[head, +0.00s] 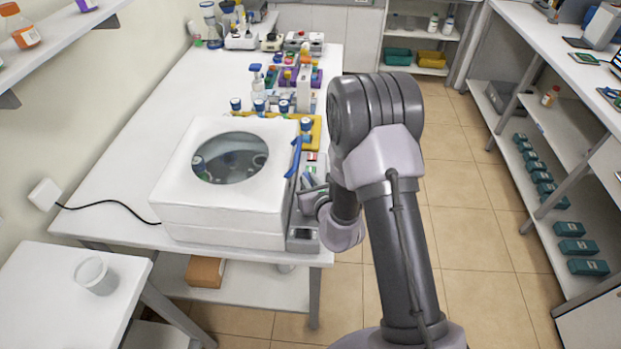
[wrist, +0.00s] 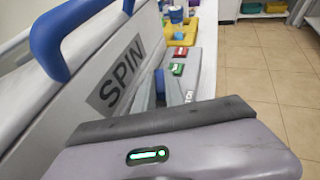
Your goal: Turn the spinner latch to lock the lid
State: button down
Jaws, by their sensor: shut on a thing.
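The spinner is a white box (head: 220,225) with a closed lid (head: 264,140) that has a round glass window (head: 230,158). A blue handle (head: 295,157) is on its right edge; the handle (wrist: 60,60) and the word SPIN show large in the wrist view. My gripper (head: 312,197) is at the spinner's right side and shut.
A panel with a red button (wrist: 180,52) and a green button (wrist: 178,69) lies close beside my gripper. A yellow tray (head: 316,133) and several bottles stand behind the spinner. The floor (head: 470,230) right of the table is clear.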

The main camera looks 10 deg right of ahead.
jog(key=shift+a+r+m+h+p, duration=0.15)
jog(key=shift+m+h+p, duration=0.5)
jog(key=shift+p, duration=0.55)
jog(key=shift+m+h+p, duration=0.25)
jog(key=shift+h+p, duration=0.1)
jog(key=shift+h, duration=0.1)
jog(key=c, duration=1.4)
grip_release()
